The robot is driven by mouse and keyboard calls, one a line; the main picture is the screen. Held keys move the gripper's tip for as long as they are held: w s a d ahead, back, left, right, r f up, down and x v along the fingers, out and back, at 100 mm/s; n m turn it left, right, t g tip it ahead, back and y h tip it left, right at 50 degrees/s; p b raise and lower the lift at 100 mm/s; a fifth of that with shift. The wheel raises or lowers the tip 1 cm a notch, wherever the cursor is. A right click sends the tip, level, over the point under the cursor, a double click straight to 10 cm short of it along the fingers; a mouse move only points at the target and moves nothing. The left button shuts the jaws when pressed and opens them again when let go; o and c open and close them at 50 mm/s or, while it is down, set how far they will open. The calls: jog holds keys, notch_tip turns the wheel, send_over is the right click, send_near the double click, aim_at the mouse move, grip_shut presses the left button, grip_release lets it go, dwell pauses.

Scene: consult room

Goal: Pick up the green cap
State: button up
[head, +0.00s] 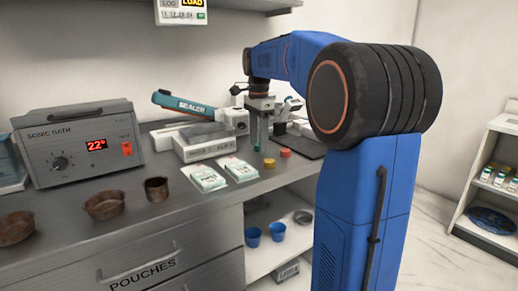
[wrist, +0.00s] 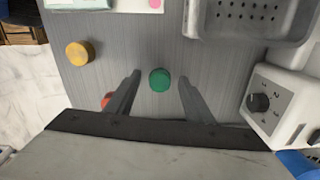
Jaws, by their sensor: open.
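The green cap (wrist: 160,79) is a small round cap on the grey bench top, and in the wrist view it lies between the two fingers of my gripper (wrist: 159,80). The fingers stand apart on either side of it, with a gap to each, so my gripper is open and empty. In the head view my gripper (head: 259,130) points down over the bench near its front edge. A bit of green shows by the fingertips there, mostly hidden. I cannot tell the height of the fingertips above the bench.
A yellow cap (wrist: 80,53) lies left of the fingers, and a red cap (wrist: 107,99) is partly hidden by the left finger. A grey perforated tray (wrist: 245,15) and a white device with a knob (wrist: 275,103) stand to the right. Pouch packs (head: 204,177) lie nearby.

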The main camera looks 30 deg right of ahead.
jog(key=c, duration=1.1)
jog(key=shift+r, duration=0.1)
